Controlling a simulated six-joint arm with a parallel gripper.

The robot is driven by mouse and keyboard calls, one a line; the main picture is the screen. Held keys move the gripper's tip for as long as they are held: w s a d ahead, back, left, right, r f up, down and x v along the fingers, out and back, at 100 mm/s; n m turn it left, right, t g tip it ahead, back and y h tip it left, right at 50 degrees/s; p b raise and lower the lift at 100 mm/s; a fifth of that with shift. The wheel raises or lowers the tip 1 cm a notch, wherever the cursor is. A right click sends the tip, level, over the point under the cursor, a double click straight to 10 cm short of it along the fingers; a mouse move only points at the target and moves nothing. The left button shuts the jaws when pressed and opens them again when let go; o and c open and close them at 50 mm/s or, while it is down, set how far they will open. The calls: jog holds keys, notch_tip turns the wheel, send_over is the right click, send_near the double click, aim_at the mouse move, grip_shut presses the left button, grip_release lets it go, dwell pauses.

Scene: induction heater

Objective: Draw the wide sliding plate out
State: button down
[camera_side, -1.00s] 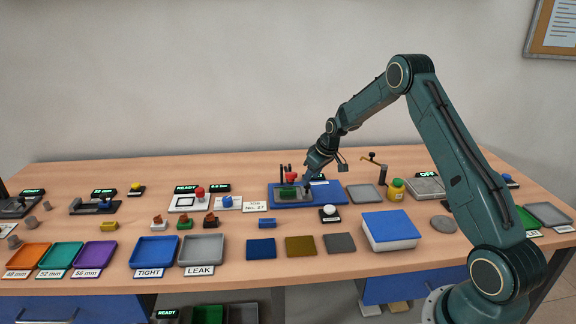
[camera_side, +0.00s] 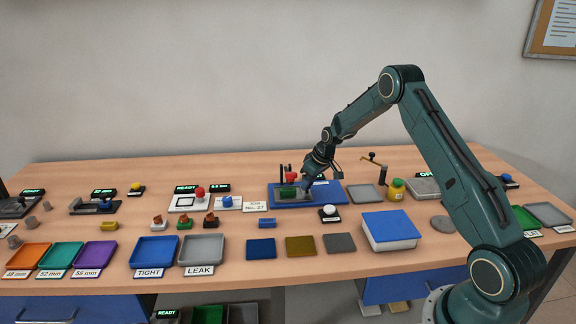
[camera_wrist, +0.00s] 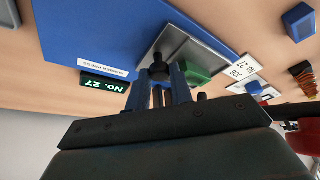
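The blue number press base (camera_side: 325,196) stands on the bench in the side view and fills the upper left of the wrist view (camera_wrist: 110,30). A grey plate (camera_wrist: 202,48) lies on it in the wrist view, with a black knob (camera_wrist: 159,71) at its near end. I take this to be the wide sliding plate. A green block (camera_wrist: 197,75) is beside the knob; it also shows in the side view (camera_side: 287,191). My gripper (camera_wrist: 160,76) is at the knob, fingers apart on either side of it. I cannot tell whether they touch it. In the side view, my gripper (camera_side: 307,187) hides the knob.
A red knob (camera_side: 291,176) and dark posts stand at the press's left. A white ball on a black base (camera_side: 329,211) is in front.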

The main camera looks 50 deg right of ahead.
jog(key=s+d, duration=0.8)
jog(key=shift+s+d, duration=0.1)
jog(key=shift+d, duration=0.05)
jog(key=c, duration=1.4)
grip_release()
jog(key=shift+o, duration=0.7)
jog(key=shift+r, duration=0.2)
jog(key=v, duration=1.3)
jog(key=shift+s+r, duration=0.15)
jog(key=shift+s, duration=0.05)
